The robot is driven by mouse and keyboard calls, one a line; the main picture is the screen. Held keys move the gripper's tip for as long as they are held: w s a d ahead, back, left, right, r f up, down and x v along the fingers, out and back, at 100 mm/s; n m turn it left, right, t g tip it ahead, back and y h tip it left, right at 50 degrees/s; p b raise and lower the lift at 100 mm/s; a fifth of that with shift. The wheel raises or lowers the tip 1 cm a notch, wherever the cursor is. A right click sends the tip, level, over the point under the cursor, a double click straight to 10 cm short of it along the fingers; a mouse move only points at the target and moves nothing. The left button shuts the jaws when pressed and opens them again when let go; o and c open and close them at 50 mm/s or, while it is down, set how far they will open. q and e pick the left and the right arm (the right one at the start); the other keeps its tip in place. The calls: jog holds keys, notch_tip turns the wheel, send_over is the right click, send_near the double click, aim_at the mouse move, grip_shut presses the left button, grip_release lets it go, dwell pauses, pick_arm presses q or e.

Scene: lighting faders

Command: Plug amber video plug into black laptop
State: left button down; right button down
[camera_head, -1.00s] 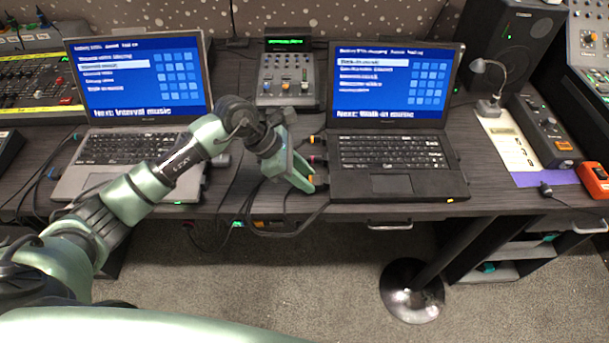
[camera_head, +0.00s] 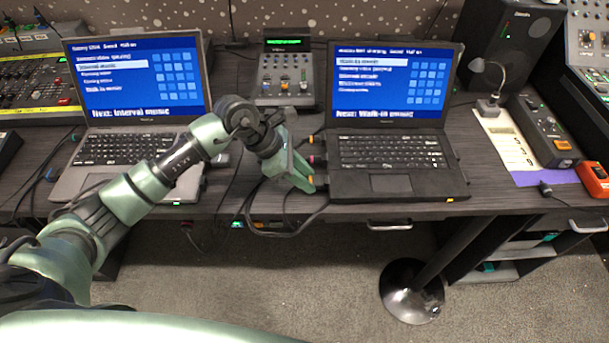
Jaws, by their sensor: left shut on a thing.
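The black laptop (camera_head: 392,185) stands open on the desk, its screen lit blue. My left gripper (camera_head: 309,183), with green fingers, is at the laptop's left side edge, near its front corner. It is shut on the amber video plug (camera_head: 312,179), of which only a small bit shows between the fingers. The plug is against or very close to the laptop's side; the fingers hide whether it sits in a port. My right gripper is out of view.
Other cable ends (camera_head: 313,160) sit along the black laptop's left side, behind my gripper. A dark cable (camera_head: 285,233) loops over the desk's front edge. A silver laptop (camera_head: 72,183) stands to the left, a small mixer (camera_head: 287,85) behind, and a lamp (camera_head: 489,105) to the right.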

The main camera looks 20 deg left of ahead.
pick_arm(q)
jog(key=c, duration=1.1)
grip_release()
jog(key=shift+d, duration=0.2)
jog(key=shift+o, duration=0.8)
